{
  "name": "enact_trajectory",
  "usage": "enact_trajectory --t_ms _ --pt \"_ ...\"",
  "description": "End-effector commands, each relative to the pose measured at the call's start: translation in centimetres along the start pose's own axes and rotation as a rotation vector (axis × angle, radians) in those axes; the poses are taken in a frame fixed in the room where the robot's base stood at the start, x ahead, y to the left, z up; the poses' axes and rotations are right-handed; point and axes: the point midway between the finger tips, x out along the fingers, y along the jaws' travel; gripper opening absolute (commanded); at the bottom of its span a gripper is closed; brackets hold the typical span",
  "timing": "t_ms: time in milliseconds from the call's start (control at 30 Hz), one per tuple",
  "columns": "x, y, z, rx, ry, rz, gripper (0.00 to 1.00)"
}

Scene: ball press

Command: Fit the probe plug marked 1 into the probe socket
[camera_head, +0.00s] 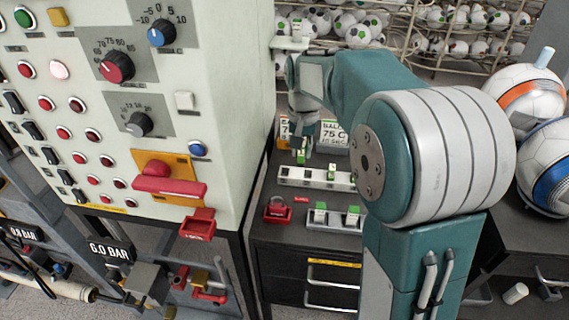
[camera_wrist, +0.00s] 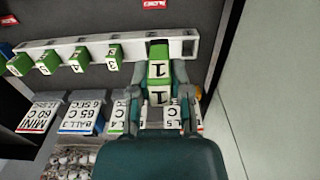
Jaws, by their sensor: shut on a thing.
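The probe plug marked 1 (camera_wrist: 159,70) is a green and white block with a black 1 on two faces. My gripper (camera_wrist: 159,98) is shut on it, one finger on each side. I cannot make out the probe socket for certain.
Other green plugs (camera_wrist: 113,57) stand in the rack to the left. Label cards (camera_wrist: 80,118) stand close by.

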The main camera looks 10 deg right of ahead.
Motion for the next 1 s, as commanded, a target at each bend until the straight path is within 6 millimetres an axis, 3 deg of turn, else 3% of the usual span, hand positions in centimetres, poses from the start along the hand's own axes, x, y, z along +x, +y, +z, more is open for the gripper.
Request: enact_trajectory --t_ms 100,400,567,800,1000 --pt "1.3 -1.7 -1.9 -0.001 -0.002 0.001 0.00" --pt "5.6 -4.0 -4.5 0.001 0.000 0.000 0.00" --pt "6.5 -4.5 -5.0 0.000 -0.001 0.000 0.00" --pt "9.7 -4.7 -5.3 0.000 -0.001 0.000 0.00" --pt "9.9 -4.7 -5.3 0.000 0.001 -0.001 0.00"
